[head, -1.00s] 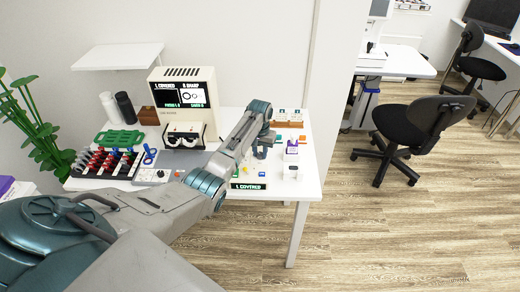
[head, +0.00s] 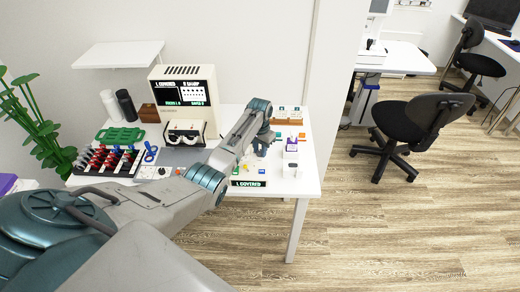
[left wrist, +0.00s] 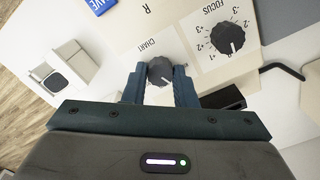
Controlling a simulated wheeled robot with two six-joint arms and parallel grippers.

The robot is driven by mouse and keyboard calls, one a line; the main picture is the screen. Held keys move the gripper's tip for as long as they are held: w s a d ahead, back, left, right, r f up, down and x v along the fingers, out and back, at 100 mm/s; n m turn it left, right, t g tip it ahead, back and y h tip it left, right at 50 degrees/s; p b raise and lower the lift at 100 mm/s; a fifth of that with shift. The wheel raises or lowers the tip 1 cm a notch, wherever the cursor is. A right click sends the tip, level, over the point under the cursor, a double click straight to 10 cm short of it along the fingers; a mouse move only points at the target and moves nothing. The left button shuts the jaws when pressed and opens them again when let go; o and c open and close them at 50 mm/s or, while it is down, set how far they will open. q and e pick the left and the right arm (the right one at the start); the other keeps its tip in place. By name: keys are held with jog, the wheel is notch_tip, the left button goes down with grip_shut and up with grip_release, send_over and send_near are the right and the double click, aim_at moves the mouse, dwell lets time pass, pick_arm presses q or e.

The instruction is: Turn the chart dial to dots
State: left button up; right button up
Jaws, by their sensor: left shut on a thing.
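The chart dial (left wrist: 160,71) is a dark round knob with a pale pointer line, next to the word CHART in the left wrist view. My left gripper (left wrist: 159,80) is shut on it, one finger on each side. In the head view my left gripper (head: 262,146) is over the right part of the table, and its fingers hide the dial. The tester's right screen (head: 195,95) shows a white panel with small dark dots in rows. Its left screen (head: 165,95) is dark with the word COVERED above. My right gripper is not in view.
The focus dial (left wrist: 228,38) with its number scale is close beside the chart dial. A black bent rod (left wrist: 283,70) is at the right.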

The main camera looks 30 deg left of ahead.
aim_at(260, 151)
pick_arm(q)
jog(key=o, duration=1)
jog(key=shift+r, duration=0.1)
notch_tip(260, 151, up, 11)
jog(key=b, duration=0.2)
jog(key=shift+b, duration=0.35)
